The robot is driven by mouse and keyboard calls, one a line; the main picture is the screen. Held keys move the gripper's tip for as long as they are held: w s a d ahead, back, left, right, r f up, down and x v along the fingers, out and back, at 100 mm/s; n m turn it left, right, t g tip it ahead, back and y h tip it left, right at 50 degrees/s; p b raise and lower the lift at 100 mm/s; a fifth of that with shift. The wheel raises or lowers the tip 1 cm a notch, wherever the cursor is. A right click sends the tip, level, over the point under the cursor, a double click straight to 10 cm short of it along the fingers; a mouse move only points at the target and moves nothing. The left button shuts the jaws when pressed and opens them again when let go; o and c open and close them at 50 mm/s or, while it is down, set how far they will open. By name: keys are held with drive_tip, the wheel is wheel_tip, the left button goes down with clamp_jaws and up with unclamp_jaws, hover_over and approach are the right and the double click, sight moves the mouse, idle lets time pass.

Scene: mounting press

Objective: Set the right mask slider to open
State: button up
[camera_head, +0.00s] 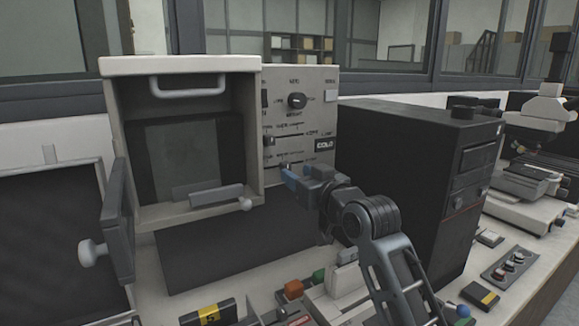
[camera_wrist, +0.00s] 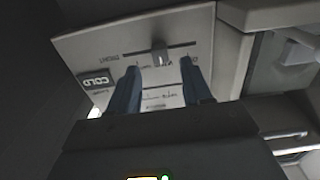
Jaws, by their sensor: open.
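The pale control panel (camera_head: 318,109) of the press carries two horizontal slots with slider knobs. The upper slider knob (camera_head: 268,140) sits toward the left of its slot. The lower slider knob (camera_head: 284,165) is right by my gripper (camera_head: 288,175). In the wrist view the panel appears upside down. There the lower slider knob (camera_wrist: 160,57) lies about mid-slot, between my open gripper's blue fingers (camera_wrist: 160,70), with a gap on both sides. The fingers hold nothing. Labels by the slots are too small to read, so I cannot tell which one is the right mask slider.
The press chamber (camera_head: 185,90) stands left of the panel, its small door (camera_head: 118,222) swung open. A dark box unit (camera_head: 420,165) stands close on the right. A rotary knob (camera_head: 297,101) is above the sliders.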

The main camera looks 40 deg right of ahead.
sight(288, 168)
drive_tip(key=shift+p+x, duration=0.4)
drive_tip(key=shift+x, duration=1.8)
clamp_jaws()
